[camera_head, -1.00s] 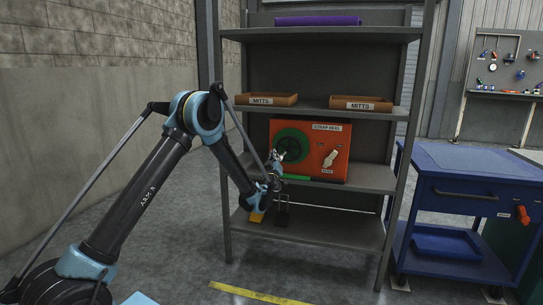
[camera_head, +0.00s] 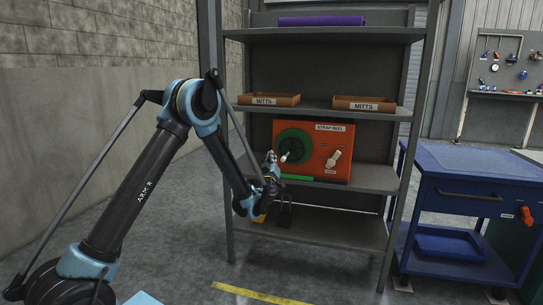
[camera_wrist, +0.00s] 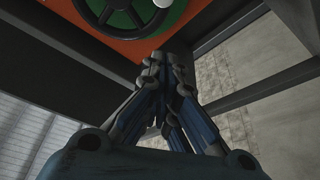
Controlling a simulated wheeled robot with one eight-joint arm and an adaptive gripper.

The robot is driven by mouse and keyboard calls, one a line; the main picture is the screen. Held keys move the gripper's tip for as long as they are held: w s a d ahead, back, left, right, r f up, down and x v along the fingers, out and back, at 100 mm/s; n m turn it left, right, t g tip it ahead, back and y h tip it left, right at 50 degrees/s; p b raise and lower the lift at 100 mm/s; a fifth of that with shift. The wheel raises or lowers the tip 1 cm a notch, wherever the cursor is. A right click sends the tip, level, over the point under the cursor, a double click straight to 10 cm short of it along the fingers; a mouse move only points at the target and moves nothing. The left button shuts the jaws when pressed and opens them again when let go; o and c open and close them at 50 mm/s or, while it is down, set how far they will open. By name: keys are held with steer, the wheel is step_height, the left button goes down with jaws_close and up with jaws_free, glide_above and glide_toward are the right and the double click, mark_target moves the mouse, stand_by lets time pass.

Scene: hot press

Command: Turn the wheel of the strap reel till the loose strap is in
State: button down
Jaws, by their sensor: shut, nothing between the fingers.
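The strap reel (camera_head: 313,135) is an orange box on the shelf below the tray shelf. On its left side is a dark wheel with a green ring (camera_head: 293,143), with a pale knob (camera_head: 284,158) at the wheel's lower left. A green strip (camera_head: 298,178), perhaps the loose strap, lies along the box's lower front. My gripper (camera_head: 270,156) is just left of the knob and looks apart from it. In the wrist view, its closed, empty fingers (camera_wrist: 167,58) point up at the orange face, below and right of the wheel (camera_wrist: 122,14). The knob shows at the top edge.
A white lever (camera_head: 333,158) sits on the right of the reel's face. Shelf posts and boards frame the reel, with two MITTS trays (camera_head: 268,100) (camera_head: 364,104) above. A blue cart (camera_head: 468,185) stands right of the rack. The floor before the rack is mostly clear.

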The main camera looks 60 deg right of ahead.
steer(key=s+a+r+m+g+h, duration=0.1)
steer(key=s+a+m+g, duration=0.1)
steer(key=s+m+g, duration=0.6)
steer(key=s+a+r+m+g+h, duration=0.15)
steer(key=s+m+g, duration=0.35)
steer(key=m, duration=0.5)
steer(key=m+t+y, duration=0.3)
steer(key=m+y, duration=0.2)
steer(key=m, duration=0.9)
glide_toward(293, 161)
steer(key=s+a, duration=0.3)
steer(key=a, duration=0.1)
steer(key=shift+w+d, duration=0.4)
steer(key=shift+d, duration=1.05)
steer(key=shift+w+d, duration=0.4)
steer(key=shift+d, duration=1.05)
steer(key=shift+w+d, duration=0.45)
steer(key=shift+d, duration=1)
